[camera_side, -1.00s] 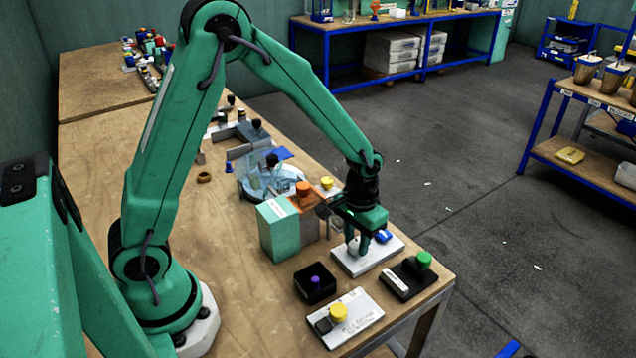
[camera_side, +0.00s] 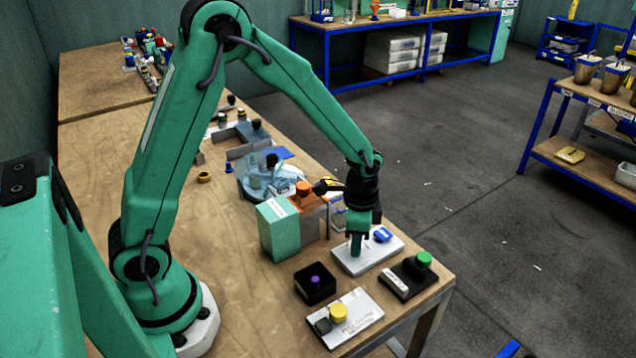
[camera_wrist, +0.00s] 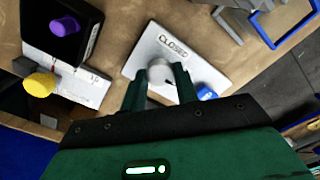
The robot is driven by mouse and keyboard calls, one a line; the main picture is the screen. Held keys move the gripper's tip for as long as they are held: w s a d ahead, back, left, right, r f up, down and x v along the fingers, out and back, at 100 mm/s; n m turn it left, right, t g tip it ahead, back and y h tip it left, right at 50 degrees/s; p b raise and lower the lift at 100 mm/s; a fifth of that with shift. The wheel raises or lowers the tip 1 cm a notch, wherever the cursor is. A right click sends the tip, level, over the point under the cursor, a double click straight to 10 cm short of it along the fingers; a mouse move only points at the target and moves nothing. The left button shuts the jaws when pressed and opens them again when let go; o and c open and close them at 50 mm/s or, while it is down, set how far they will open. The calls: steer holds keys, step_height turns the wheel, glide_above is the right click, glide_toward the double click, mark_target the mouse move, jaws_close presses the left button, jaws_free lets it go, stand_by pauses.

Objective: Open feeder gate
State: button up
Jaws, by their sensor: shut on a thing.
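A white plate (camera_side: 350,266) lies near the front right of the bench. In the wrist view the plate (camera_wrist: 206,72) carries the word CLOSED. A grey round knob (camera_wrist: 159,68) stands on it, between the fingers of my gripper (camera_wrist: 160,84). My gripper is shut on this knob, low over the plate. In the side view the gripper (camera_side: 356,246) hides the knob. A small blue part (camera_side: 382,234) sits on the plate beside the fingers, and it also shows in the wrist view (camera_wrist: 206,92).
A green-knobbed black block (camera_side: 408,278) stands to the right. A black box with a purple knob (camera_side: 315,284) and a white plate with a yellow knob (camera_side: 352,318) are in front. A green box (camera_side: 280,232) and orange part (camera_side: 304,190) stand left. The bench edge is close.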

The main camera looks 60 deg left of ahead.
steer(key=shift+r+m, duration=0.1)
steer(key=shift+m, duration=0.3)
steer(key=o, duration=1)
steer(key=shift+r, duration=0.1)
step_height(320, 180, up, 7)
steer(key=shift+f, duration=0.1)
steer(key=shift+r, duration=0.4)
steer(key=shift+r, duration=0.1)
